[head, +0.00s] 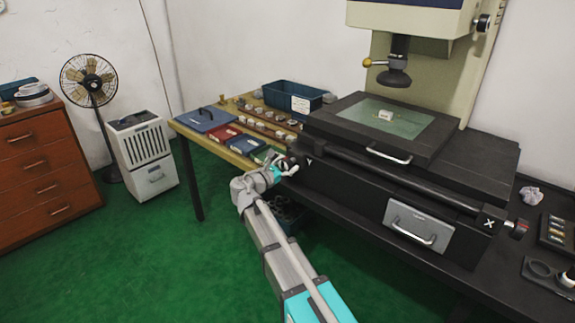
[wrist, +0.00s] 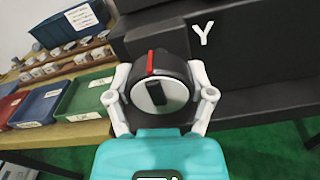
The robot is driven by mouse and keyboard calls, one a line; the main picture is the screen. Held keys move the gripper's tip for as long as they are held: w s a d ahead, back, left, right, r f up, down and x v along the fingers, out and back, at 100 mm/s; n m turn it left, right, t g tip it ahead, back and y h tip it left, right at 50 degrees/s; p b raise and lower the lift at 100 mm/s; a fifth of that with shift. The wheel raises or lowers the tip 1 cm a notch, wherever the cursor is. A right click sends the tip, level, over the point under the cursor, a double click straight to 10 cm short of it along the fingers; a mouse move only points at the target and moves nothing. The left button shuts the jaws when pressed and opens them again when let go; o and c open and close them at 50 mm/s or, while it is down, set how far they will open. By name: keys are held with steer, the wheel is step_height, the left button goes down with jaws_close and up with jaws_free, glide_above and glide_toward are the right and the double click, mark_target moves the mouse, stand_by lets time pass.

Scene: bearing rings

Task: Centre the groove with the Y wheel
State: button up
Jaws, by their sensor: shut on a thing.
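My gripper (wrist: 162,98) is shut on the Y wheel (wrist: 150,88), with one finger at each side of its rim. The wheel is dark with a pale round face, a dark bar across that face and a red mark at the top. A white letter Y stands on the black housing above it. In the head view my gripper (head: 281,169) is at the left front corner of the measuring machine. On the machine's glass stage (head: 402,122) lies a small pale part (head: 385,115), under the dark lens (head: 397,77). The groove is too small to make out.
A second wheel (head: 519,229) with a red mark sits by the X at the right. A wooden table (head: 187,127) with a blue bin (head: 292,98), trays and several rings stands left of the machine. The green floor in front is free.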

steer(key=shift+m, duration=3.1)
steer(key=shift+w, duration=0.1)
steer(key=o, duration=1.1)
steer(key=shift+a, duration=0.1)
steer(key=v, duration=1.2)
